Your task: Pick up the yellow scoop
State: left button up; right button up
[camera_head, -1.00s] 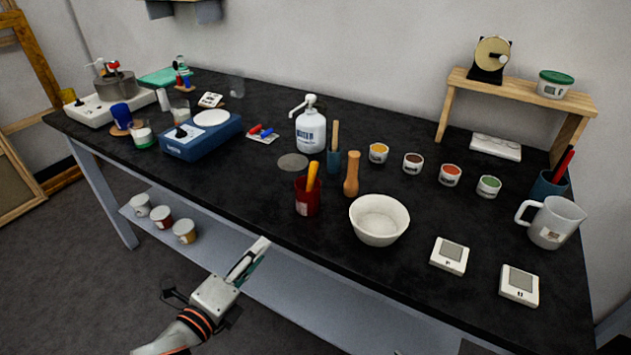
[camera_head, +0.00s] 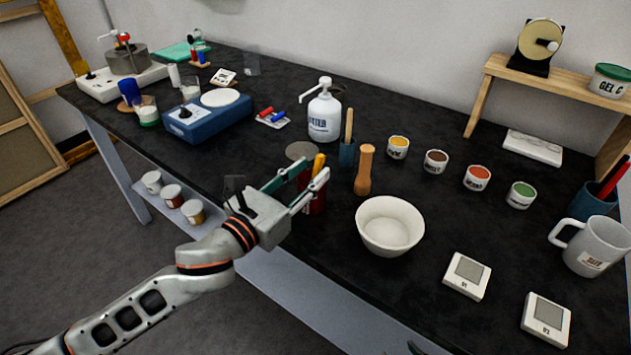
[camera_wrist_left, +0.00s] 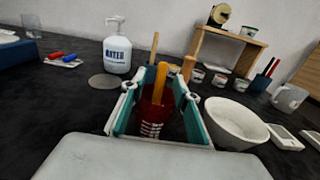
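The yellow scoop (camera_head: 318,164) stands in a dark red cup (camera_head: 316,196), its handle sticking up above the rim. My left gripper (camera_head: 308,180) is at the cup, its two fingers apart, one on either side of the cup and scoop as seen in the head view. In the left wrist view the scoop (camera_wrist_left: 159,84) and the red cup (camera_wrist_left: 154,118) show between the open fingers (camera_wrist_left: 159,92). I cannot tell whether the fingers touch the cup. The scoop's lower part is hidden inside the cup.
A white bowl (camera_head: 389,226) stands just right of the cup. A wooden-handled tool (camera_head: 364,170) and a blue cup (camera_head: 347,152) stand close behind. A white pump bottle (camera_head: 324,115) is farther back. Two small white devices (camera_head: 466,276) lie at the right front.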

aim_at(317, 163)
pick_arm(q)
jog(key=shift+f+x, duration=0.2)
jog(key=shift+x, duration=1)
jog(key=shift+w+d, duration=0.15)
jog(key=shift+d, duration=0.1)
jog(key=shift+c, duration=0.9)
grip_shut()
pick_arm(e)
jog(key=shift+w+d+r, duration=0.1)
jog(key=shift+w+d, duration=0.3)
jog(key=shift+w, duration=0.05)
pick_arm(q)
jog(key=shift+r, duration=0.15)
pick_arm(e)
jog(key=shift+a, duration=0.1)
pick_arm(q)
jog(key=shift+r, duration=0.55)
notch_tip(317, 163, up, 19)
jog(key=p, duration=0.5)
pick_arm(e)
jog(key=shift+a+r, duration=0.15)
jog(key=shift+r, duration=1.2)
jog(key=shift+a+r, duration=0.1)
jog(key=shift+r, duration=1.25)
